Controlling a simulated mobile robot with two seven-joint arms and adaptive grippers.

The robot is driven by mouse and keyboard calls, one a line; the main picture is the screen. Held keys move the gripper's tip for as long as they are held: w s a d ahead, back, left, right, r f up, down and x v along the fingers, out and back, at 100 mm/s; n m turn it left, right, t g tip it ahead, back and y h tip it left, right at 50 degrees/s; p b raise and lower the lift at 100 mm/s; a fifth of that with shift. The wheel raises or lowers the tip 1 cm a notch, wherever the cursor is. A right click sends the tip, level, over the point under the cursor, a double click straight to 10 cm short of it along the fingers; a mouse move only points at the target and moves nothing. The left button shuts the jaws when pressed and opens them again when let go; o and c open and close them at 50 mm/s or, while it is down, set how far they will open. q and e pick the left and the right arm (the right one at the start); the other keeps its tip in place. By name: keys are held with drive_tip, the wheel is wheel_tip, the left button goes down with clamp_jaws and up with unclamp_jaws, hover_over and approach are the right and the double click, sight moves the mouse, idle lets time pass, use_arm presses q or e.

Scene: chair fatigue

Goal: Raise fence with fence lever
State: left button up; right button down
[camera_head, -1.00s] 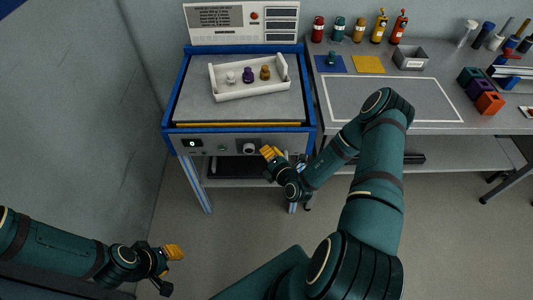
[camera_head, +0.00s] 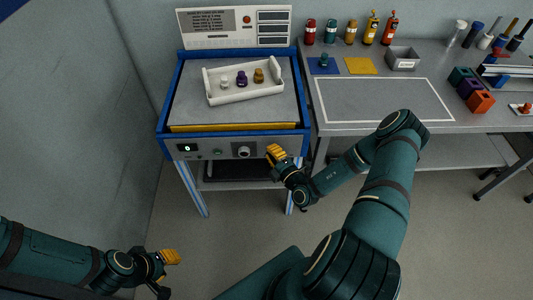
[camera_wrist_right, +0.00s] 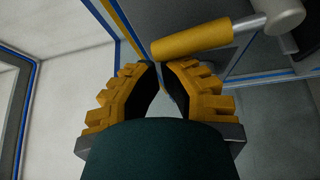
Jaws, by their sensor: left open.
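The fence lever shows in the right wrist view as a yellow cylindrical grip (camera_wrist_right: 190,38) on a grey rod ending in a pale round hub. In the head view a pale round knob (camera_head: 243,151) sits on the front panel; the yellow grip is not clear there. The fence appears as a yellow bar (camera_head: 215,127) along the front edge of the blue-framed table. My right gripper (camera_head: 275,152), also in the right wrist view (camera_wrist_right: 160,68), has its fingers apart with nothing between them, close to the grip. Contact cannot be told. My left gripper (camera_head: 172,263) is open and empty, low at left.
A white tray (camera_head: 246,97) with three small weights stands on the blue-framed table (camera_head: 164,115). A grey workbench (camera_head: 440,125) with bottles, a grey bin (camera_head: 403,59) and coloured blocks is at right.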

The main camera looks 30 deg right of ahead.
use_arm(q)
drive_tip(key=shift+w+f+b, duration=0.2)
drive_tip(key=shift+f+b, duration=0.85)
use_arm(e)
drive_tip(key=s+d+m+t+h, duration=0.2)
drive_tip(key=d+m, duration=0.3)
drive_tip(key=m, duration=0.3)
drive_tip(key=shift+s+d+t+h, duration=0.3)
drive_tip(key=shift+s+d+t, duration=0.05)
drive_tip(key=shift+s+t, duration=0.4)
drive_tip(key=shift+d, duration=0.1)
